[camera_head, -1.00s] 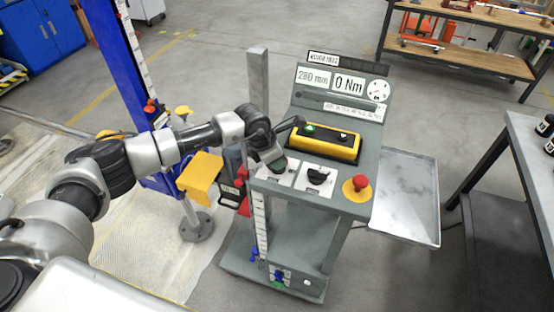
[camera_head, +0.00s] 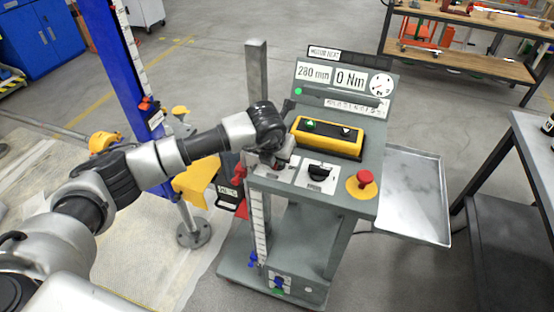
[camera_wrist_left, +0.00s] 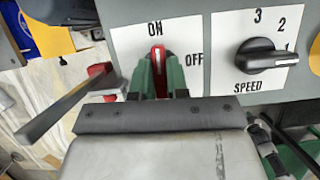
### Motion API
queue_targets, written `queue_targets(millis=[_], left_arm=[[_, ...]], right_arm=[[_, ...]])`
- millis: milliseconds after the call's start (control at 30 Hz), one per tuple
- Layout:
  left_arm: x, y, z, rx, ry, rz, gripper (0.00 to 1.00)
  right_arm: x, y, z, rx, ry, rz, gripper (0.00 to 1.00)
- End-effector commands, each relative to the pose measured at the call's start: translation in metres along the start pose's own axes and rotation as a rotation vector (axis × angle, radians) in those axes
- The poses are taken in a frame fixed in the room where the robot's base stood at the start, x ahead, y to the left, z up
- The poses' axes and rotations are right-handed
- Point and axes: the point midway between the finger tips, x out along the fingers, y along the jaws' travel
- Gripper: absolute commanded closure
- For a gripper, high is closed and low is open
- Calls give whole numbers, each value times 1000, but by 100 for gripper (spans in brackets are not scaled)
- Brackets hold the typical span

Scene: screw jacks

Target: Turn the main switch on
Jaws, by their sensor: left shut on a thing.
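The main switch (camera_wrist_left: 157,55) is a red knob on a white plate marked ON and OFF in the left wrist view. Its white mark points up, toward ON. My left gripper (camera_wrist_left: 160,72) has its green fingers on both sides of the knob and is shut on it. In the head view the left gripper (camera_head: 279,160) is at the left of the grey console (camera_head: 335,202), and the arm and hand largely hide the switch. My right gripper is not in view.
To the right of the switch are a black speed knob (camera_head: 319,173) and a red emergency stop (camera_head: 364,177). Behind is a yellow button box (camera_head: 328,141). A green light (camera_head: 298,91) shows on the upright display panel. A metal tray (camera_head: 415,190) juts out at right.

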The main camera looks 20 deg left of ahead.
Motion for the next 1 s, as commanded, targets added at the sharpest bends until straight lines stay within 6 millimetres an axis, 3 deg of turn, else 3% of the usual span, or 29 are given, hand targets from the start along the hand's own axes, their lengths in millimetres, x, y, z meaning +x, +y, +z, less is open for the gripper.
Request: queue_targets(millis=[700,733,867,1000], left_arm=[[-2,0,2,-68,-3,27,100],[-2,0,2,-68,-3,27,81],[-1,0,1,-67,-2,27,61],[-1,0,1,-66,-1,27,60]], right_arm=[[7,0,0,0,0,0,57],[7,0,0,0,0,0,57],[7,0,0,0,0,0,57],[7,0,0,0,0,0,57]])
